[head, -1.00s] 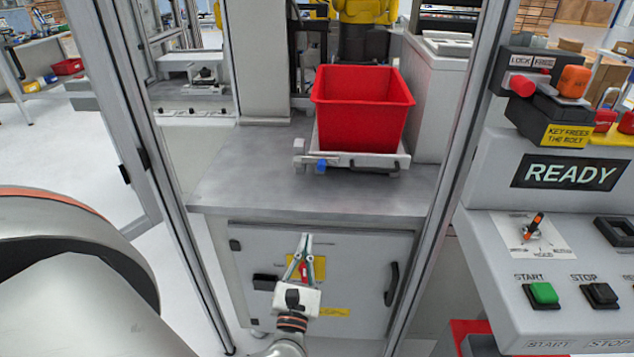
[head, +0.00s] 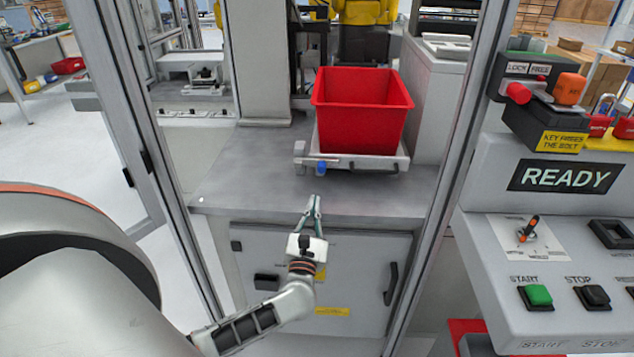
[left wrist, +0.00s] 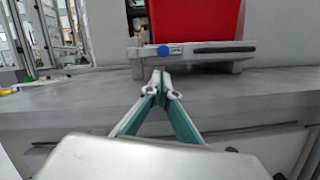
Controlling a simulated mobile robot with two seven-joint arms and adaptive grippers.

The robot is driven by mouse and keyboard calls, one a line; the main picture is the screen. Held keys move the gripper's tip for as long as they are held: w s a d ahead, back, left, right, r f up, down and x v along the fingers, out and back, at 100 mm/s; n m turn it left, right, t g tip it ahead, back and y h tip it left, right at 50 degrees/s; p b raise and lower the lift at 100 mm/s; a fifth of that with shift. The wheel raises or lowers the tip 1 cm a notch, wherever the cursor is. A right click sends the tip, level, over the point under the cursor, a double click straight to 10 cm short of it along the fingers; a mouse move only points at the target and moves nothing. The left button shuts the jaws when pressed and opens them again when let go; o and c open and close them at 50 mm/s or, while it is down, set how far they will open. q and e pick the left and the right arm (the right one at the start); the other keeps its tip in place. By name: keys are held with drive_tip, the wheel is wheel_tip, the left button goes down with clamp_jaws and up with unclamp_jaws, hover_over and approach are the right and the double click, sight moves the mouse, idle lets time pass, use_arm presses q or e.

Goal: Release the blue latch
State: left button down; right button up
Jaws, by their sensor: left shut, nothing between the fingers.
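The blue latch (head: 321,167) is a small blue knob on the front left of the grey tray (head: 372,164) that bears a red bin. In the left wrist view the blue latch (left wrist: 164,50) shows beyond my fingertips, at the front edge of the tray. My left gripper (head: 314,198) is shut and empty. Its fingertips are over the front part of the grey bench, short of the blue latch and apart from it. The left gripper (left wrist: 160,74) points toward the tray in the left wrist view. My right gripper is not in view.
The red bin (head: 362,110) stands on the tray. The grey bench top (head: 250,180) is clear in front of it. Metal door posts frame the opening on both sides. A control panel (head: 560,240) with a READY display stands at the right.

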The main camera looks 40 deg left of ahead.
sight(320, 172)
use_arm(q)
drive_tip(key=x, duration=0.7)
drive_tip(key=shift+w+a, duration=0.15)
drive_tip(key=shift+w, duration=0.15)
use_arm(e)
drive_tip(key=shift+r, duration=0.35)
